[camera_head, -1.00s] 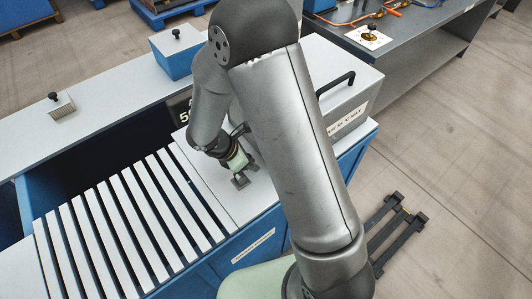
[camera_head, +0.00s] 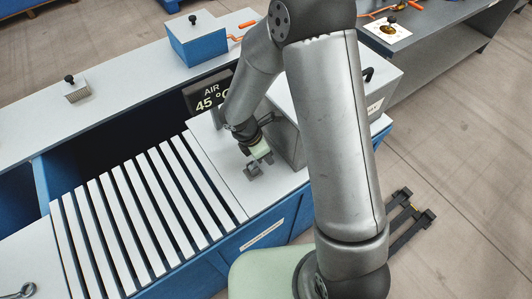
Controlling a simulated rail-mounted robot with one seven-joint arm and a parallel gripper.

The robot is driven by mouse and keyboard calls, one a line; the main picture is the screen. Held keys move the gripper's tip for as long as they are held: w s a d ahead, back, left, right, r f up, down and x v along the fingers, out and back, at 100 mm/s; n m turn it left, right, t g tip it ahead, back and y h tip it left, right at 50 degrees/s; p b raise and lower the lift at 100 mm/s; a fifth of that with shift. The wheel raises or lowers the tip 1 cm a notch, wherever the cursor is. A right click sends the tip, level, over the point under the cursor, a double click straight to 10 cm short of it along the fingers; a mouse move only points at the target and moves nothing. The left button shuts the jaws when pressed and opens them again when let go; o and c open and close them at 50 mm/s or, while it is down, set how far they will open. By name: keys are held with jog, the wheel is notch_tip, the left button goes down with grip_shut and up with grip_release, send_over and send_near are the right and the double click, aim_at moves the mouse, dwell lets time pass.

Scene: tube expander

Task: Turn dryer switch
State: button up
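My gripper (camera_head: 260,165) hangs low over the light grey panel (camera_head: 225,160) at the right end of the slatted top. Its dark fingertips look apart, with nothing visible between them. I cannot tell whether they touch the panel. A dark display (camera_head: 209,97) reading "AIR 45 °C" stands behind the panel, left of my gripper, partly covered by my arm. The grey box (camera_head: 288,142) with a black handle stands just right of my gripper, largely hidden behind my arm. No dryer switch can be made out; my arm hides part of this area.
White slats (camera_head: 130,215) with dark gaps lie left of the panel. A blue box with a grey lid (camera_head: 197,42) and a sieve-like block with a black knob (camera_head: 76,92) stand on the back ledge. A grey workbench (camera_head: 440,30) is at the back right.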

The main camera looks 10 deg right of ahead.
jog(key=shift+o, duration=0.9)
jog(key=b+v, duration=0.1)
jog(key=v, duration=1.6)
jog(key=shift+r, duration=0.2)
jog(key=s+d+r+m+y, duration=0.2)
jog(key=s+d+m, duration=0.6)
jog(key=m, duration=0.3)
jog(key=s+d+r+m+y, duration=0.2)
jog(key=s+d+m, duration=0.6)
jog(key=m, duration=0.3)
jog(key=shift+t, duration=0.4)
jog(key=shift+d, duration=0.1)
